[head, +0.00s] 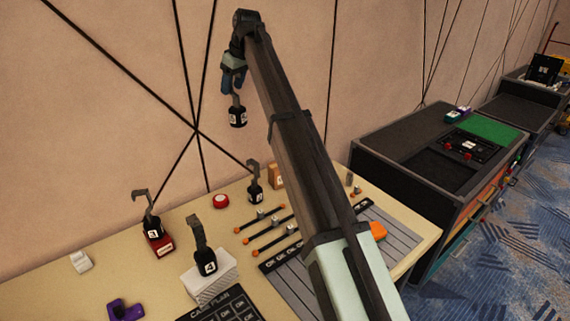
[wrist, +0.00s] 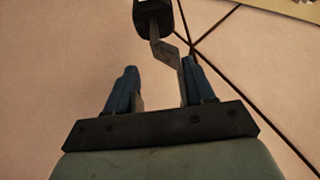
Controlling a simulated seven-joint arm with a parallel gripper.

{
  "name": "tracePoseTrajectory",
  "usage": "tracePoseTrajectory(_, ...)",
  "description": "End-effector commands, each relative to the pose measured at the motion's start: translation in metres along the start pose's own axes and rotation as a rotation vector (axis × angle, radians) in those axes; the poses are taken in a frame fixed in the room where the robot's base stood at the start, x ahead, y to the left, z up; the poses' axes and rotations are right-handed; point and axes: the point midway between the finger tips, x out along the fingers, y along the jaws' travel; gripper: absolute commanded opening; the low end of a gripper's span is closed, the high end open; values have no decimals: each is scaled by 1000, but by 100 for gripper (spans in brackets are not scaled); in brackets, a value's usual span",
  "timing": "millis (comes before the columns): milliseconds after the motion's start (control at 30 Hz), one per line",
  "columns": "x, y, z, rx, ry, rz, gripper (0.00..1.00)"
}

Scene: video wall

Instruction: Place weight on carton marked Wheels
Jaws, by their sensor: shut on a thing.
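My gripper (head: 234,82) is raised high above the table, shut on the hook of a black weight (head: 238,117). The weight hangs below it with a white label. In the wrist view my gripper (wrist: 158,85) shows its blue fingers, with the grey hook by the right finger and the dark weight body (wrist: 153,16) at the top edge. A red carton (head: 165,249) bears a weight marked 3 (head: 152,228). A white carton (head: 213,280) bears a weight marked 4 (head: 206,262). A tan carton (head: 277,176) stands behind. The carton labels are too small to read.
Another hooked weight (head: 255,191) stands near the tan carton. A red button (head: 221,201), orange-ended rods (head: 267,238), a purple piece (head: 124,311) and a dark chart (head: 228,308) are on the table (head: 110,265). My arm hides part of the right side.

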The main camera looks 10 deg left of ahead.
Motion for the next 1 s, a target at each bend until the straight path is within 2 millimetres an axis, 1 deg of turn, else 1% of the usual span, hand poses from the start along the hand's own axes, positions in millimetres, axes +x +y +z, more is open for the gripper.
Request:
tracePoseTrajectory(33,-4,16,6,29,3,13,0)
tracePoseTrajectory(100,-8,34,15,67,4,28,0)
tracePoseTrajectory(200,-12,56,27,114,7,47,0)
tracePoseTrajectory(400,-20,87,45,181,11,73,0)
tracePoseTrajectory(600,-26,113,61,238,14,97,0)
tracePoseTrajectory(800,-32,134,75,283,18,116,0)
tracePoseTrajectory(1000,-35,145,83,310,20,127,0)
